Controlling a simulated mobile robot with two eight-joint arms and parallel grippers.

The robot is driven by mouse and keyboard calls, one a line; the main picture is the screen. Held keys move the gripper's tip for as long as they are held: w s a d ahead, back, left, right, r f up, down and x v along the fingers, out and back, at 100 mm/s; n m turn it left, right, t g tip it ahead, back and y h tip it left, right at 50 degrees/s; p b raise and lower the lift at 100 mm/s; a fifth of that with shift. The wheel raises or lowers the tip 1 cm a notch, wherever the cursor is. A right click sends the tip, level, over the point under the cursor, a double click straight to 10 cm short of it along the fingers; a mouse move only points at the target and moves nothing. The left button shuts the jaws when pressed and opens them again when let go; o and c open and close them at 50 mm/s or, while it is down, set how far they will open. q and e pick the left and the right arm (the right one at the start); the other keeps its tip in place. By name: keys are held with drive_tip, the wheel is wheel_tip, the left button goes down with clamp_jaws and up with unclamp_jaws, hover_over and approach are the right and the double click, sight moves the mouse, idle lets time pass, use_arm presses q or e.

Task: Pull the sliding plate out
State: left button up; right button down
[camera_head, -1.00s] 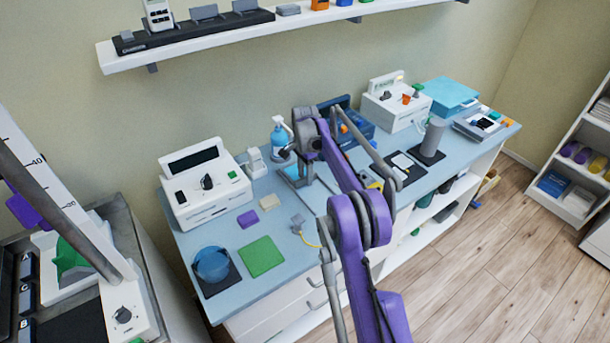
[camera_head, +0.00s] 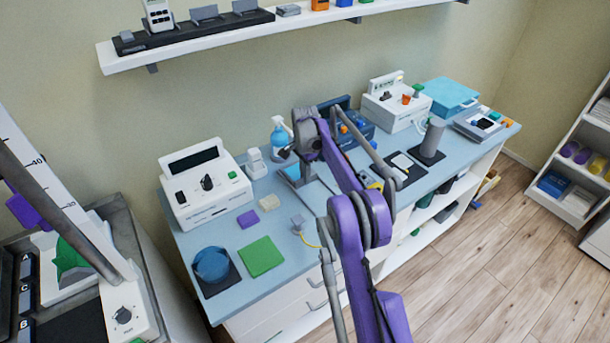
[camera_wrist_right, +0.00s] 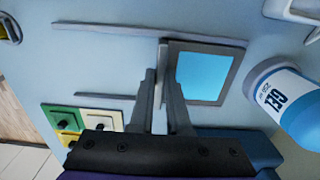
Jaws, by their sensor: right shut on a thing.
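The sliding plate (camera_wrist_right: 204,74) is a light blue square panel in a grey frame, with a thin grey upright edge or handle (camera_wrist_right: 163,56) on its left side in the wrist view. It lies at the worktop beside two long grey rails. My right gripper (camera_wrist_right: 161,84) is shut on that thin grey piece, its two dark fingers on either side. In the head view the plate (camera_head: 291,172) shows only partly, behind my purple right arm, which hides the fingertips. My left gripper is not in view.
A gel pump bottle (camera_wrist_right: 283,93) stands close to the plate, right of it in the wrist view. A box with coloured knob panels (camera_wrist_right: 66,122) is at lower left there. In the head view, a white device (camera_head: 207,185) and a green pad (camera_head: 261,256) lie to the left.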

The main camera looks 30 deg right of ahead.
idle(0.8)
drive_tip(key=shift+s+f, duration=0.1)
drive_tip(key=shift+s, duration=0.1)
drive_tip(key=s+b, duration=0.1)
drive_tip(key=s, duration=0.2)
drive_tip(key=s+b, duration=0.1)
drive_tip(key=s, duration=0.2)
drive_tip(key=s+d+b, duration=0.1)
drive_tip(key=s, duration=0.2)
drive_tip(key=shift+s, duration=0.4)
drive_tip(key=shift+s+b, duration=0.6)
drive_tip(key=shift+s, duration=0.7)
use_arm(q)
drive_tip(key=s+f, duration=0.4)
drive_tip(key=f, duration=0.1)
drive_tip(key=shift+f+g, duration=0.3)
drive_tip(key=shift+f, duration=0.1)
use_arm(e)
drive_tip(key=shift+w, duration=0.1)
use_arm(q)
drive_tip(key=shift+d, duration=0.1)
use_arm(e)
drive_tip(key=c, duration=0.9)
unclamp_jaws()
